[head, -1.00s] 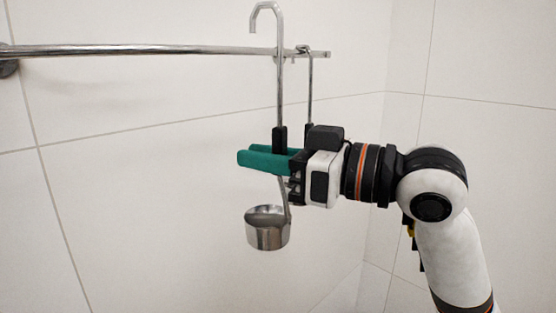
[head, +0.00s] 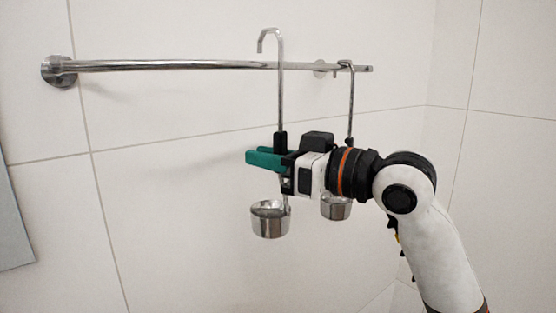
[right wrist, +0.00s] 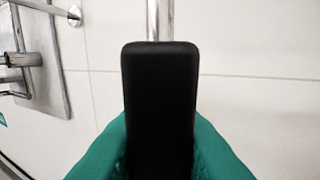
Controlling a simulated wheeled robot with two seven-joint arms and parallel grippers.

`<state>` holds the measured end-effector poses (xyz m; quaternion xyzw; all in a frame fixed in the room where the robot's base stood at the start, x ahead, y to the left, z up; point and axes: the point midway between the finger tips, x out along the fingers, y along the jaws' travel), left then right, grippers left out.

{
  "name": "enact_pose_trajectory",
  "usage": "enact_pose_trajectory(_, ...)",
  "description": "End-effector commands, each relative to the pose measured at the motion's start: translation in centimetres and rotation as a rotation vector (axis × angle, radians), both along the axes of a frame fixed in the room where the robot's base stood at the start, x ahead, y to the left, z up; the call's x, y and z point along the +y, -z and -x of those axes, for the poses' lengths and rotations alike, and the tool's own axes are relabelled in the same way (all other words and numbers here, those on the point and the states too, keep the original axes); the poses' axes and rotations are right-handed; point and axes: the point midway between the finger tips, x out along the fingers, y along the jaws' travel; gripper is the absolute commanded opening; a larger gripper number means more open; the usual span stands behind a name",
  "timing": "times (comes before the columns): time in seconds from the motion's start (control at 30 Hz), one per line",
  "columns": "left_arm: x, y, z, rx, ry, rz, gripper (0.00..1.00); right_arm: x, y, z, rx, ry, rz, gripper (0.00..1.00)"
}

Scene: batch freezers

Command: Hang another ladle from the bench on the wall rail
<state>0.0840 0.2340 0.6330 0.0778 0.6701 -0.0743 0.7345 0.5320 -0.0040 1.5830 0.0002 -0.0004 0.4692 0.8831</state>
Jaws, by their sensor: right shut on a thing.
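My right gripper (head: 262,159), with green fingers, is shut on a steel ladle (head: 270,220) by its black grip. The ladle is upright, cup down, and its open hook end stands above the wall rail (head: 180,65) in the head view. Its shaft passes in front of the rail; I cannot tell whether they touch. In the right wrist view the black grip (right wrist: 160,100) fills the space between the fingers. Another ladle (head: 336,207) hangs by its hook near the rail's right end, partly hidden behind my gripper. My left gripper and the bench are out of view.
The rail is fixed to a white tiled wall by a round flange (head: 59,71) at its left end and another near its right end. The rail between the left flange and the held ladle is bare. A wall corner lies to the right.

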Motion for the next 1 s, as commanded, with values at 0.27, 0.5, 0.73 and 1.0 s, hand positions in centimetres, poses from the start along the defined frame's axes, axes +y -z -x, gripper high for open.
enact_pose_trajectory(0.27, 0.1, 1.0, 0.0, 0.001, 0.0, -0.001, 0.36, 0.6, 1.5, -0.7, -0.001, 0.0, 0.001, 0.0)
enact_pose_trajectory(0.5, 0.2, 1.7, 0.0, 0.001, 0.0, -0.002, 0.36, 0.6, 2.6, -0.7, -0.002, -0.001, -0.001, 0.0)
enact_pose_trajectory(0.73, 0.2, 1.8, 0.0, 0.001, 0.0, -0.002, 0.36, 0.6, 2.8, -0.7, -0.002, -0.001, -0.001, 0.0)
enact_pose_trajectory(1.0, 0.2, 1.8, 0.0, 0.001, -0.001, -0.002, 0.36, 0.6, 2.8, -0.7, -0.001, -0.001, 0.0, 0.31)
